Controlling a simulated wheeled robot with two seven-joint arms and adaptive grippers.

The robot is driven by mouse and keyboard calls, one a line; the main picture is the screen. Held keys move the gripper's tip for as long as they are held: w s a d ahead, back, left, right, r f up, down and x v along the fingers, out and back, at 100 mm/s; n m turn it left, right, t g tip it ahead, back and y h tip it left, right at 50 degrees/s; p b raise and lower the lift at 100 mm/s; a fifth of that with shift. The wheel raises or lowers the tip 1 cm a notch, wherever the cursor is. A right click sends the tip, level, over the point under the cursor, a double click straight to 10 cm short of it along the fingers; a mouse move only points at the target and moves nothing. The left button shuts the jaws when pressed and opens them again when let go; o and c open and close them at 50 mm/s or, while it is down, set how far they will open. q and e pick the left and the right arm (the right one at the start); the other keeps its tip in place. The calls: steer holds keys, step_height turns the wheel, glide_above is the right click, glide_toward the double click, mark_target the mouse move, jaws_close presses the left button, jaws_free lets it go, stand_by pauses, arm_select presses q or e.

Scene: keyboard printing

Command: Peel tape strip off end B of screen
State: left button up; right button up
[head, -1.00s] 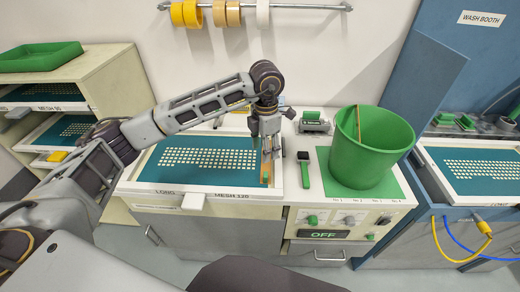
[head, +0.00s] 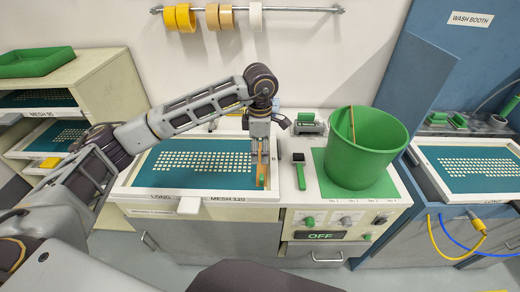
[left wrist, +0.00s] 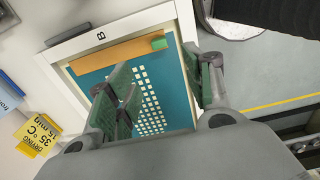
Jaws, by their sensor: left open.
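The screen is a white frame with teal mesh (head: 160,182) and rows of pale key-shaped openings, lying flat on the bench. End B is its right end; the letter B (left wrist: 100,36) shows on the frame in the left wrist view. A tan tape strip (left wrist: 115,52) lies along that end, with a small green tab (left wrist: 160,43) at one end of it. My left gripper (head: 261,165) points down over end B in the head view and partly hides the strip. In the left wrist view its fingers (left wrist: 160,90) are apart, with nothing seen between them. My right gripper does not show.
A green bin (head: 362,150) with a stick in it stands right of the screen. A dark-headed green-handled tool (head: 299,170) lies close by the frame's right edge. Tape rolls (head: 200,17) hang on a wall rail. Another screen (head: 470,165) lies at the right.

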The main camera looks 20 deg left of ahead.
arm_select(q)
steer(key=shift+f, duration=0.1)
step_height(320, 180, down, 12)
steer(key=shift+p, duration=0.8)
steer(key=shift+f, duration=0.8)
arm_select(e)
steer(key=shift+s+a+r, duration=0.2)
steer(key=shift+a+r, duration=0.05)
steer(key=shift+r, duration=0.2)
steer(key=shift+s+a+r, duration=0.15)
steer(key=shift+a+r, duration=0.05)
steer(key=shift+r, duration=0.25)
